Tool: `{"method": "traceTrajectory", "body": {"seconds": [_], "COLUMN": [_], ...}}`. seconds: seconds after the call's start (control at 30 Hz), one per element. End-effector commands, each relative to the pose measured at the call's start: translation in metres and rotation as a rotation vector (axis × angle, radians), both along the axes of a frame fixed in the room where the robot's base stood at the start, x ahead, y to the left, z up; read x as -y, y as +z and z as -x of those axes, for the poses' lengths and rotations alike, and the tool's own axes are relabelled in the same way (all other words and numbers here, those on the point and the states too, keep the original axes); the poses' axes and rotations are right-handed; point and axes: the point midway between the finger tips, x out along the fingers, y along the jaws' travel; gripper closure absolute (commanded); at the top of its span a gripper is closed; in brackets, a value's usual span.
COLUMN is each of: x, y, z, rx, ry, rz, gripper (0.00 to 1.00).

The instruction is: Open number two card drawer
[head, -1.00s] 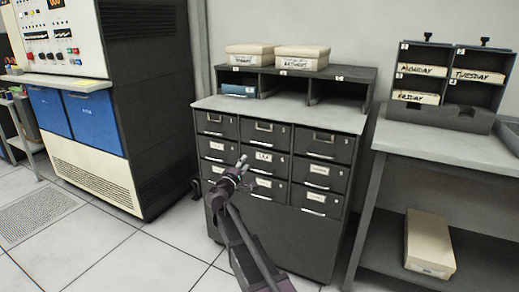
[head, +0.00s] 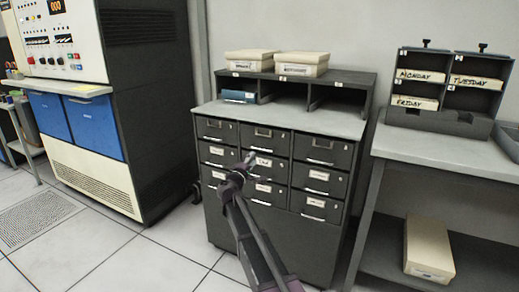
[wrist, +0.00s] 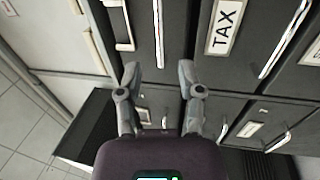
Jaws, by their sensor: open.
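The dark card cabinet (head: 215,225) has three rows of three drawers with pale labels and metal bar handles. The drawers look shut. The small numbers on the fronts are too small to read, so I cannot tell which is number two. The top middle drawer (head: 280,145) is above my gripper (head: 251,158), which is in front of the middle drawers. In the wrist view, turned sideways, my gripper (wrist: 160,75) is open, with a metal handle (wrist: 158,30) ahead between its fingers. A drawer label (wrist: 226,25) reading TAX is to the right. I see nothing held.
An open shelf (head: 345,97) with two pale boxes (head: 301,69) stands on the cabinet top. A large machine with blue panels (head: 92,124) is at left. A table (head: 430,150) with a card rack (head: 450,115) is at right. The floor in front is clear.

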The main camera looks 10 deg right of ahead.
Motion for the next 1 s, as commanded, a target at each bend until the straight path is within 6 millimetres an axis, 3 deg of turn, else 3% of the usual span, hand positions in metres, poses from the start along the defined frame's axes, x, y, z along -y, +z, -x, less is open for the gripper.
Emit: {"method": "traceTrajectory", "body": {"seconds": [0.2,0.43,0.97,1.0], "x": [0.020,0.035,0.042,0.042], "y": [0.008,0.013,0.014,0.014], "z": [-0.030,-0.050,-0.058,-0.058], "rx": [0.000,0.001,0.000,0.000], "ry": [-0.001,-0.001,0.000,0.000], "rz": [0.000,0.000,0.000,0.000], "gripper": [0.52,0.52,0.52,0.64]}}
